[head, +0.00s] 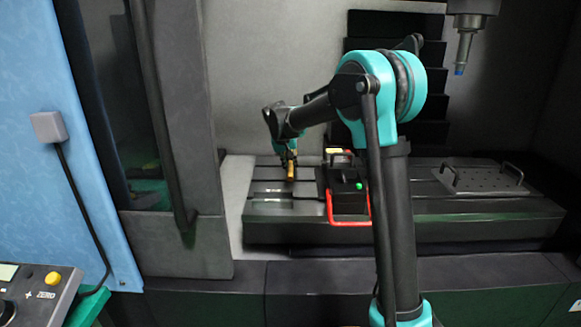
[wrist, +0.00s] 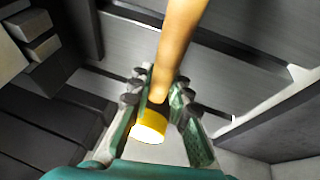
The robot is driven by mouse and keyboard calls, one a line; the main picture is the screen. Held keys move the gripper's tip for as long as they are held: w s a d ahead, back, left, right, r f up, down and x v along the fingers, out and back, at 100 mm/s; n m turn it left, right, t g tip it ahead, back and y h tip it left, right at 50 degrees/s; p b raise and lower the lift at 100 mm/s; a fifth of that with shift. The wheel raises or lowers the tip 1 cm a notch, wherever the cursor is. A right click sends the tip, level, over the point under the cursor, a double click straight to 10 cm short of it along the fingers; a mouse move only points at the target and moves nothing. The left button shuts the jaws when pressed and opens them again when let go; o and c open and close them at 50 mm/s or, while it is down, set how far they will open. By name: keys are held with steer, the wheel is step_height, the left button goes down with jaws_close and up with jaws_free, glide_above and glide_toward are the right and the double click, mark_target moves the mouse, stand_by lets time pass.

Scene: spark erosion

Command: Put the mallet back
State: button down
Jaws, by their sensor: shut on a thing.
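The mallet shows in the wrist view as a tan wooden handle (wrist: 180,45) with a dark band and a yellow end (wrist: 151,124) near my palm. My gripper (wrist: 158,92) has its fingers on both sides of it and is shut on it. In the head view my gripper (head: 288,157) points down over the left part of the slotted machine table (head: 270,232). The mallet's tan handle (head: 291,172) shows just below the fingers. I cannot tell whether its lower end touches the table. The rest of the mallet is hidden or too small to make out.
A black box (head: 348,204) with a green knob and a red rail stands right of my gripper, with small red and yellow items behind. A perforated plate (head: 480,180) with two handles lies farther right. A spindle (head: 465,50) hangs above. A door frame (head: 180,225) stands left.

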steer(key=shift+f, duration=0.25)
steer(key=c, duration=1.4)
jaws_free()
steer(key=shift+c, duration=0.2)
steer(key=v, duration=1.2)
steer(key=shift+w+r, duration=0.1)
steer(key=shift+r, duration=0.05)
